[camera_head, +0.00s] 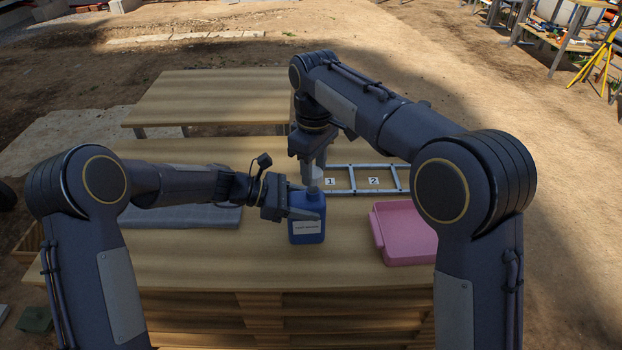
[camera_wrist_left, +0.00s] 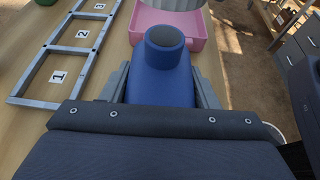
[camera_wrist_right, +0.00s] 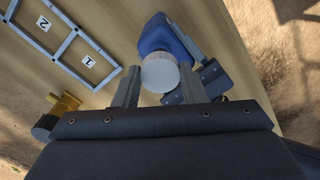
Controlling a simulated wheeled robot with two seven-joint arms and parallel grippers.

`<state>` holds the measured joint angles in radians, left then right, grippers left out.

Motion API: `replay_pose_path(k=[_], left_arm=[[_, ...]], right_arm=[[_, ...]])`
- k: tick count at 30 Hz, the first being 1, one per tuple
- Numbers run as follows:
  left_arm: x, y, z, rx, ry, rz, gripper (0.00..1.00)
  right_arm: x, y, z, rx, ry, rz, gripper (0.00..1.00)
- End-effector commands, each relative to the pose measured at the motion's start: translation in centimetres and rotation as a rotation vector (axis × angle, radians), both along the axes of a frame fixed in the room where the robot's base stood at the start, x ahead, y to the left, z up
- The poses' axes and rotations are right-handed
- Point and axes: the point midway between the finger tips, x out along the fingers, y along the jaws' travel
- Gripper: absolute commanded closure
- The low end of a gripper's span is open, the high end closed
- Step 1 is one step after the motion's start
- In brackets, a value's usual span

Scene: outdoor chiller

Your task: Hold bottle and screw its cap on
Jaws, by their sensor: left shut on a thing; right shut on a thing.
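The blue bottle (camera_head: 307,228) stands upright on the wooden table, with a white label on its front. My left gripper (camera_head: 306,214) is shut on its body from the left; in the left wrist view the fingers lie on both sides of the bottle (camera_wrist_left: 160,88). The neck top (camera_wrist_left: 165,37) is bare. My right gripper (camera_head: 314,160) points down above the bottle, shut on the white cap (camera_head: 315,173). The cap also shows between its fingertips in the right wrist view (camera_wrist_right: 160,73). It is just above the neck and apart from it.
A pink tray (camera_head: 404,230) lies right of the bottle. A grey frame with numbered slots (camera_head: 350,166) lies behind it. A grey mat (camera_head: 180,215) lies at the left. A brass-coloured object (camera_wrist_right: 66,104) lies beside the frame. The table front is clear.

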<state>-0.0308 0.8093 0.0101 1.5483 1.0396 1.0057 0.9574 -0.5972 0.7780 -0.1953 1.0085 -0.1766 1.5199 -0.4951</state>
Motion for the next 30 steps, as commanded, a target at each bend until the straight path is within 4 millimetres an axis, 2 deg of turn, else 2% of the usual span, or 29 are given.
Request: replay_pose_path(k=[4,20,30], left_arm=[[0.0,0.0,0.0,0.0,0.0,0.0,0.87],[0.0,0.0,0.0,0.0,0.0,0.001,0.87],[0.0,0.0,0.0,0.0,-0.001,0.001,0.87]], right_arm=[[0.0,-0.1,-1.5,-0.001,0.001,0.0,0.83],[0.0,0.0,-1.7,0.0,0.0,0.0,0.83],[0.0,0.0,-3.3,-0.002,0.001,0.0,0.83]])
